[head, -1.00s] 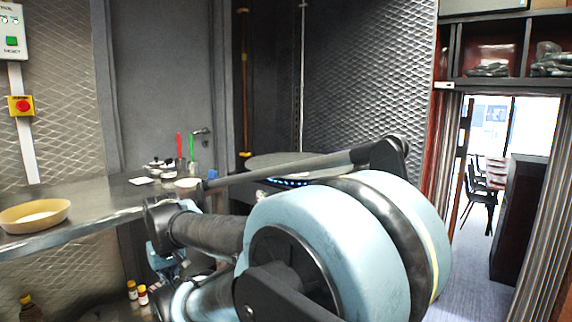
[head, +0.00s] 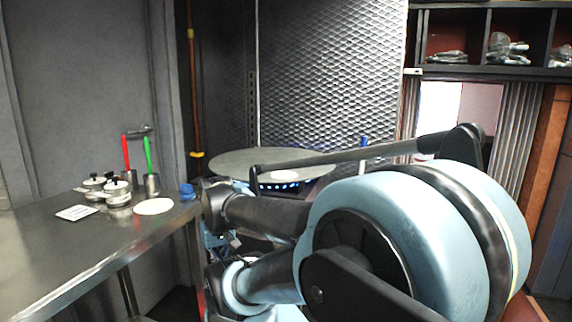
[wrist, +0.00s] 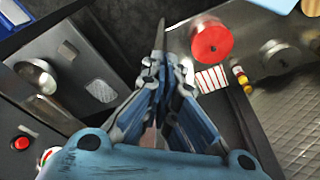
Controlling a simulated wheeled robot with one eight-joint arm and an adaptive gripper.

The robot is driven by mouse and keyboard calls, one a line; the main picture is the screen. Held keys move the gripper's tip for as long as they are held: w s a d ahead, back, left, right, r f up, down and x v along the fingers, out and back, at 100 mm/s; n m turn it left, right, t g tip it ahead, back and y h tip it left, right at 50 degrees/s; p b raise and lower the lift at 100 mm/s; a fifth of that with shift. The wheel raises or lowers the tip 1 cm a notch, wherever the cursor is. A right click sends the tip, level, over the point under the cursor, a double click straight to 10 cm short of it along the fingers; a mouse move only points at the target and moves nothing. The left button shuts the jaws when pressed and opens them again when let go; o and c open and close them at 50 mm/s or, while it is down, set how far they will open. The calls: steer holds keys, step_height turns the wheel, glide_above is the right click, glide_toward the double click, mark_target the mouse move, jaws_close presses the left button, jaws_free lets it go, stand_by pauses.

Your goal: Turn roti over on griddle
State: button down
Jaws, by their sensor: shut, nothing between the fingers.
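The griddle (head: 232,161) is a wide round grey plate beyond my arm in the head view, with a row of blue lights below its front. A pale flat roti (head: 283,177) lies near its front edge. My arm covers part of the front of the griddle's stand. A second pale disc (head: 153,206) lies on the counter at the left. My gripper (wrist: 160,52) shows in the wrist view with its fingers together and empty. No roti can be made out in the wrist view.
A steel counter (head: 70,245) runs along the left. A red round object (wrist: 211,40) shows in the wrist view.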

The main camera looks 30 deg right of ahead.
steer(key=shift+w, duration=0.4)
steer(key=shift+r, duration=0.1)
